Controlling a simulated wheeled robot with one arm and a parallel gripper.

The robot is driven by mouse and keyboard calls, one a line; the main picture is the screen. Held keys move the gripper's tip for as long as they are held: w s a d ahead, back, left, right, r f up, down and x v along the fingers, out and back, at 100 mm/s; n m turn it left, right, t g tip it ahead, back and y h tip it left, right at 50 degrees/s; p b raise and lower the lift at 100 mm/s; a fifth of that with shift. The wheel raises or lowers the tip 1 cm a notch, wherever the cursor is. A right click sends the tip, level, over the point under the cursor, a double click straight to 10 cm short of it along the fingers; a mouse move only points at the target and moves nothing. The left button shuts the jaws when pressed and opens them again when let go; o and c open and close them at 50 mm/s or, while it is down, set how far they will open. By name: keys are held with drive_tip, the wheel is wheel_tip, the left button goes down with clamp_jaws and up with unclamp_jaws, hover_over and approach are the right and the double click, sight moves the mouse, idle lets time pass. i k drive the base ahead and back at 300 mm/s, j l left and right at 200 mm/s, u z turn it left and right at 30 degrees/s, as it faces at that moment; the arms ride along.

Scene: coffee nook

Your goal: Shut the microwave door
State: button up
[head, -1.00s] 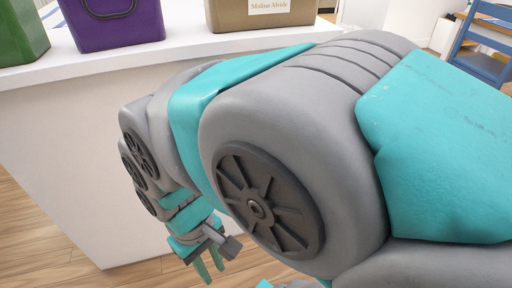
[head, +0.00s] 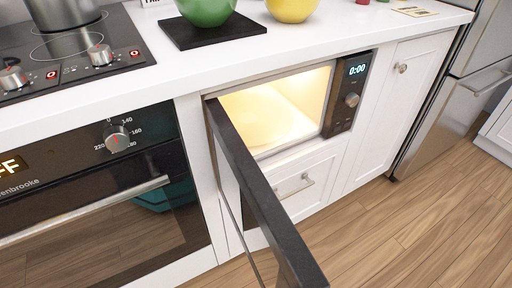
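The microwave (head: 343,100) is built into the white counter front, below the worktop, in the head view. Its cavity is lit and looks empty apart from a pale round plate (head: 262,118). Its dark door (head: 258,190) stands wide open, hinged at the left side and swung out toward me, with its edge facing the camera. The display reads 0:00. My gripper is not in view. A teal reflection shows in the oven glass.
An oven (head: 90,190) with a bar handle is left of the microwave, under a hob (head: 70,50) with a pot. A green bowl (head: 206,10) and a yellow bowl (head: 291,8) stand on the worktop. A drawer (head: 300,185) is below. Wooden floor (head: 420,220) at right is clear.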

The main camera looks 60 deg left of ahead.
sight(279, 257)
drive_tip(key=k+l+u, duration=0.1)
drive_tip(key=u, duration=2.1)
drive_tip(key=k+j+u, duration=0.1)
drive_tip(key=k+j, duration=0.15)
drive_tip(key=k+j+u, duration=0.15)
drive_tip(key=j, duration=0.25)
drive_tip(key=k+j+u, duration=0.1)
drive_tip(key=k+j, duration=0.25)
drive_tip(key=k+j+u, duration=0.15)
drive_tip(key=j, duration=0.25)
drive_tip(key=k+l, duration=0.1)
drive_tip(key=l, duration=0.15)
drive_tip(key=j, duration=0.25)
